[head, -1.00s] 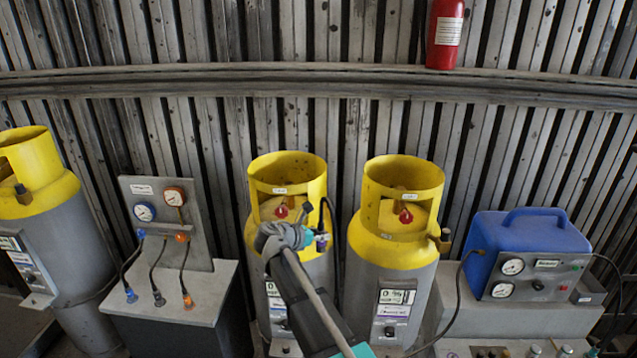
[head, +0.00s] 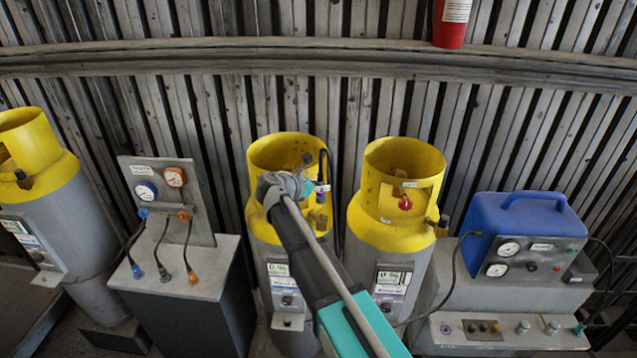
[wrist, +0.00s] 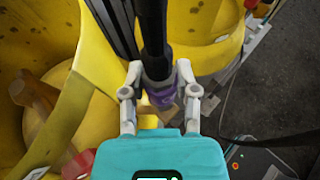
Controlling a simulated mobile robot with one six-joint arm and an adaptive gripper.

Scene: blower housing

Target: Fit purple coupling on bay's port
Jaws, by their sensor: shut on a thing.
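My gripper (wrist: 160,92) is shut on the purple coupling (wrist: 160,94) at the end of a black hose (wrist: 153,35). A tan, brass-like fitting (wrist: 168,114) shows just past the coupling's end; I cannot tell whether they touch. In the head view my gripper (head: 318,187) is at the right side of the middle cylinder's yellow collar (head: 262,160), with the hose (head: 324,162) rising from it. The coupling is too small to make out there.
A second yellow-topped cylinder (head: 388,222) stands close on the right. A gauge panel (head: 170,205) with hanging hoses and another cylinder (head: 38,160) are at left. A blue machine (head: 530,230) stands at right. A red valve handle (wrist: 78,163) lies near my gripper.

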